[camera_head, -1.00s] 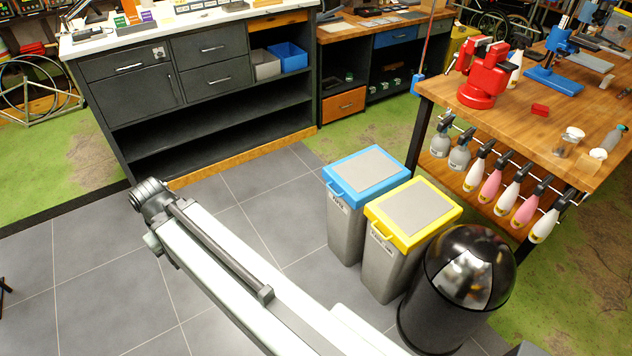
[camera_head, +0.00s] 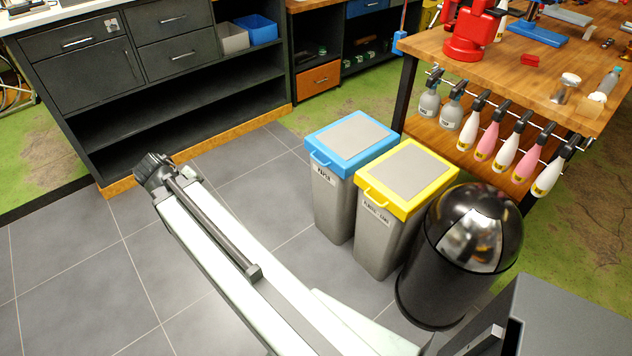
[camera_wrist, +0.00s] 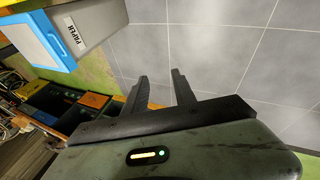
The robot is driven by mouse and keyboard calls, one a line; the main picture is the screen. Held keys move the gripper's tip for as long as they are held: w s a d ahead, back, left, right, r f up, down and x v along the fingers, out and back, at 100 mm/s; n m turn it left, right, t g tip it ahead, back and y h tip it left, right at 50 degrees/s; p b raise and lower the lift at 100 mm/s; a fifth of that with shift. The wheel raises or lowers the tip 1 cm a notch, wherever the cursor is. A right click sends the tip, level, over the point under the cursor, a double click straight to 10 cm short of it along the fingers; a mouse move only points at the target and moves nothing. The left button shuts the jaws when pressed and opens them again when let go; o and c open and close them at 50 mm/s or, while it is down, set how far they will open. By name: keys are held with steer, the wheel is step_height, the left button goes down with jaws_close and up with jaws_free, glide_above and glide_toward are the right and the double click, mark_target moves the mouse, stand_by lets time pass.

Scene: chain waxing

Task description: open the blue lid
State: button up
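The blue lid (camera_head: 350,143) sits closed on a grey bin labelled paper (camera_head: 330,205), with a blue handle on its front edge and a grey panel on top. In the wrist view the blue lid (camera_wrist: 42,42) is at the upper left, and the view is turned so the bin lies sideways. My gripper (camera_wrist: 158,80) is open and empty there, its two dark fingers spread over grey floor, apart from the lid. In the head view my arm reaches to the left of the bin; the gripper fingers are not clearly seen there.
A bin with a yellow lid (camera_head: 408,176) stands close to the right of the blue one. A black domed bin (camera_head: 460,262) is further right. A wooden workbench (camera_head: 520,75) with hanging spray bottles is behind. Dark cabinets (camera_head: 180,90) stand at the back left. Tiled floor is clear left of the bins.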

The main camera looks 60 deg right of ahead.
steer(key=s+d+f+h+b, duration=0.3)
steer(key=d+b, duration=0.6)
steer(key=d, duration=0.6)
steer(key=s+d+f+n+h+b, duration=0.1)
steer(key=s+d+f+h+b, duration=0.3)
steer(key=d, duration=1.2)
steer(key=s+d+f+h+b, duration=0.4)
steer(key=d+f+b, duration=0.5)
steer(key=d+b, duration=0.6)
steer(key=shift+s+d+f+n+b, duration=0.25)
steer(key=shift+d+f+n+b, duration=0.1)
steer(key=shift+b, duration=0.4)
steer(key=shift+a, duration=0.1)
jaws_close()
